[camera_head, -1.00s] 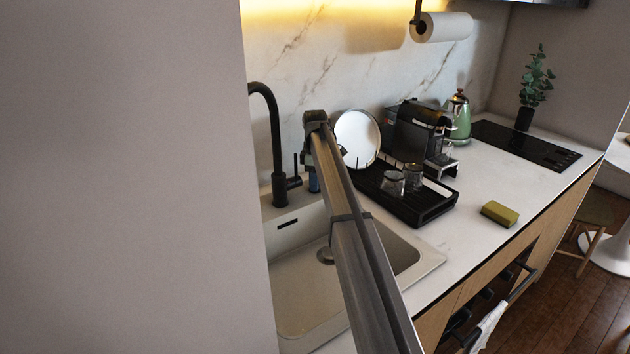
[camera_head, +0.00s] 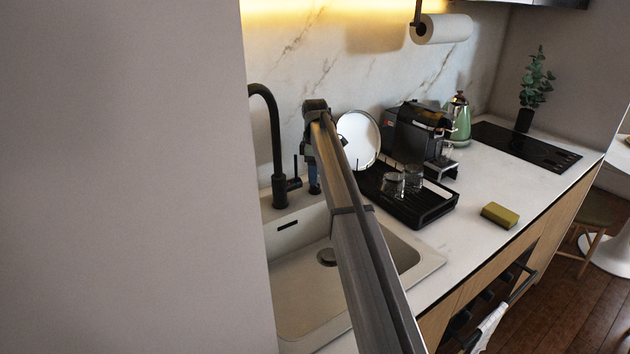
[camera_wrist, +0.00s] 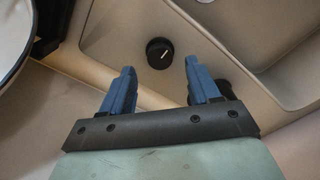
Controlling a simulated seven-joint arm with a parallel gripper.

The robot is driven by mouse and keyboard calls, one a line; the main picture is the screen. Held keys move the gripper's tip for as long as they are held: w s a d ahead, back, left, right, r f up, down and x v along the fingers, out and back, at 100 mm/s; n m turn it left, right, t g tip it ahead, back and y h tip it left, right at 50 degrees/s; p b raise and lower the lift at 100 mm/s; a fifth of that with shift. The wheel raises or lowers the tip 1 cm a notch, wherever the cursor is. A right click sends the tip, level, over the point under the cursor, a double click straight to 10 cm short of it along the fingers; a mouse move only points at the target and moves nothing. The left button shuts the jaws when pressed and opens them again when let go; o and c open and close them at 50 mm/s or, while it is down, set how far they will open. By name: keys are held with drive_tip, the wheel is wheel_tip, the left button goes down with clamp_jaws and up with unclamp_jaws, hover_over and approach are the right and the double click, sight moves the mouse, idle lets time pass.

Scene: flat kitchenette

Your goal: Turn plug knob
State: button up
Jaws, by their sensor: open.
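The plug knob (camera_wrist: 159,53) is a small round black knob with a white line on its top. It sits on the pale sink deck (camera_wrist: 115,22) in the wrist view. My gripper (camera_wrist: 160,67) is open, with its two blue fingers apart and nothing between them. The knob appears just ahead of the fingertips, roughly centred in the gap; I see no contact. In the head view my gripper (camera_head: 313,178) points down behind the sink, beside the faucet. The knob cannot be made out there.
The black faucet (camera_head: 275,140) stands just left of my gripper. The pale sink basin (camera_head: 300,285) lies in front. A round plate (camera_head: 358,140) and glasses (camera_head: 391,184) are on a black drying rack (camera_head: 425,208) to the right. A sponge (camera_head: 500,215) lies on the counter.

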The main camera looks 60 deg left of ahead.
wheel_tip(320, 180, up, 10)
idle(0.4)
idle(0.5)
